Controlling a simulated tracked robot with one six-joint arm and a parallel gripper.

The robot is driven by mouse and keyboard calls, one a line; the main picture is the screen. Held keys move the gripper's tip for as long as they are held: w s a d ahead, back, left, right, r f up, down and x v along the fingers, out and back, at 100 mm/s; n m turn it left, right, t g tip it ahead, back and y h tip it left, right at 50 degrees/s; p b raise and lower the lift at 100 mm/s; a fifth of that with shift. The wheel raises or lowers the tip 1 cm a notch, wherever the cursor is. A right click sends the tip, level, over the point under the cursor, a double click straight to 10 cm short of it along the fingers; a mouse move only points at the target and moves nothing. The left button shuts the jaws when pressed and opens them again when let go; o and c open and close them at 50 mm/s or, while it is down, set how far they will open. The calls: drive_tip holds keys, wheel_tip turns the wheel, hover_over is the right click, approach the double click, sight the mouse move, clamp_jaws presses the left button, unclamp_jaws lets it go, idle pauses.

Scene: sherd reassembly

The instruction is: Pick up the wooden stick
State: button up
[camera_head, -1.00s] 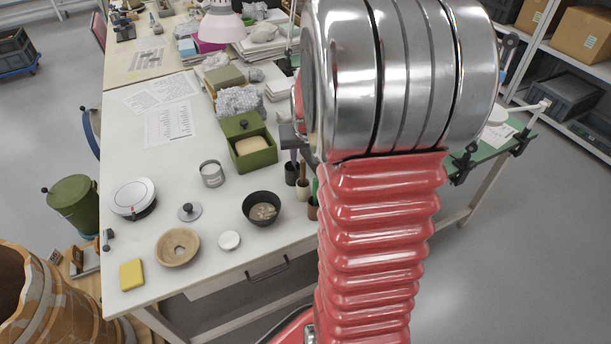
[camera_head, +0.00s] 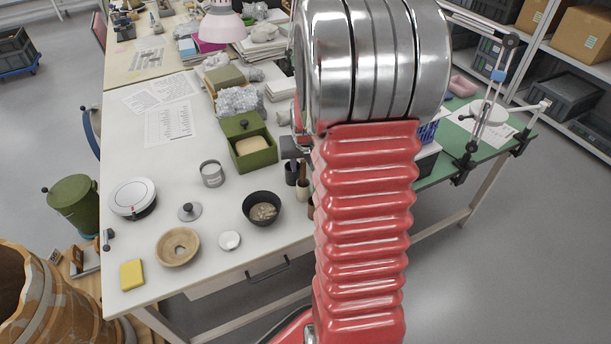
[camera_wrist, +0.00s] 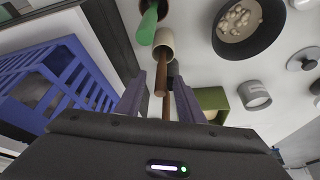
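In the wrist view a brown wooden stick (camera_wrist: 161,78) stands out of a beige cup (camera_wrist: 164,40). My gripper (camera_wrist: 160,82) is open, with one finger on each side of the stick; I cannot tell whether either touches it. A second brown stick-like piece (camera_wrist: 167,106) shows lower between the fingers, by a dark cup partly hidden behind the stick. In the head view the beige cup (camera_head: 303,190) stands near the table's right edge, partly behind my arm. My fingers are not clear there.
A green handle (camera_wrist: 148,24) stands in a neighbouring cup. A dark bowl of sherds (camera_head: 262,208), a grey can (camera_head: 212,173) and an open green box (camera_head: 252,150) are on the table nearby. A blue crate (camera_wrist: 58,82) lies left in the wrist view.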

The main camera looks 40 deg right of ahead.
drive_tip(key=shift+c, duration=0.7)
clamp_jaws()
drive_tip(key=shift+r, duration=0.1)
wheel_tip(320, 180, up, 10)
drive_tip(key=shift+f, duration=0.1)
idle(0.4)
idle(0.3)
drive_tip(key=shift+s, duration=0.1)
